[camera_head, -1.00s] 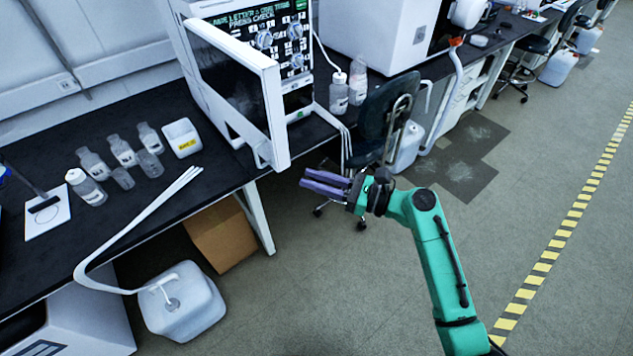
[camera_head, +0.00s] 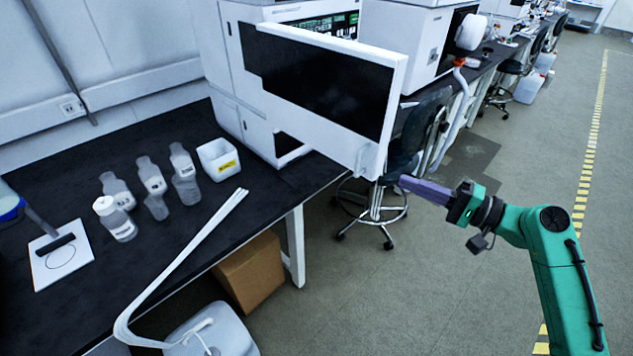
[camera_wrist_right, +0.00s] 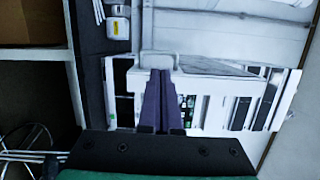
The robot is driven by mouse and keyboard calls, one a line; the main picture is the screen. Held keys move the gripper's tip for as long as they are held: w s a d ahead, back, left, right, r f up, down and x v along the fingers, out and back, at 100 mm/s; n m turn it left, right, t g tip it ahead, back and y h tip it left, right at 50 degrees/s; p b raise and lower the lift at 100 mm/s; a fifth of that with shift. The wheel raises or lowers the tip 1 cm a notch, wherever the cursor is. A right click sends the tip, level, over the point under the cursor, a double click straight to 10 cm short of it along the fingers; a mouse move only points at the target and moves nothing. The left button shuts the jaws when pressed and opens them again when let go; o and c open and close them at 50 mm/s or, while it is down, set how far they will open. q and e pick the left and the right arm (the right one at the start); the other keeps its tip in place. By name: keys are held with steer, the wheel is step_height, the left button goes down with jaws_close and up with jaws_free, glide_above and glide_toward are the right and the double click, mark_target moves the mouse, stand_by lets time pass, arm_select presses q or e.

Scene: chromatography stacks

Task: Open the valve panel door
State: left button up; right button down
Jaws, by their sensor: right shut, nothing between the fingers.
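The valve panel door (camera_head: 325,80) is a white-framed panel with a dark window on the front of the white instrument (camera_head: 215,60). It stands swung out from the instrument at an angle, over the bench's front edge. A small pale tab (camera_head: 369,160) is at its lower outer corner. My right gripper (camera_head: 405,183) is shut and empty, just right of that corner, with a small apparent gap. In the right wrist view the purple fingers (camera_wrist_right: 158,98) are together, and a pale tab-like part shows past their tips. My left gripper is not in view.
The black bench (camera_head: 80,165) holds several bottles, a white tub (camera_head: 218,160) and a stirrer plate (camera_head: 62,255). A chair (camera_head: 375,205) stands behind my right gripper. A cardboard box (camera_head: 250,272) and a white jug (camera_head: 212,330) are below the bench. Floor to the right is open.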

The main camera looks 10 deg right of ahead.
mark_target(375, 167)
steer(key=p+x, duration=0.1)
steer(key=x, duration=0.2)
steer(key=p+x, duration=0.3)
steer(key=x, duration=0.2)
steer(key=shift+w, duration=0.6)
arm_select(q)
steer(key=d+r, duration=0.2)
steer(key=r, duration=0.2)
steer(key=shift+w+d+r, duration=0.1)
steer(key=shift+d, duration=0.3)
arm_select(e)
steer(key=shift+d+f, duration=0.1)
steer(key=shift+d, duration=0.05)
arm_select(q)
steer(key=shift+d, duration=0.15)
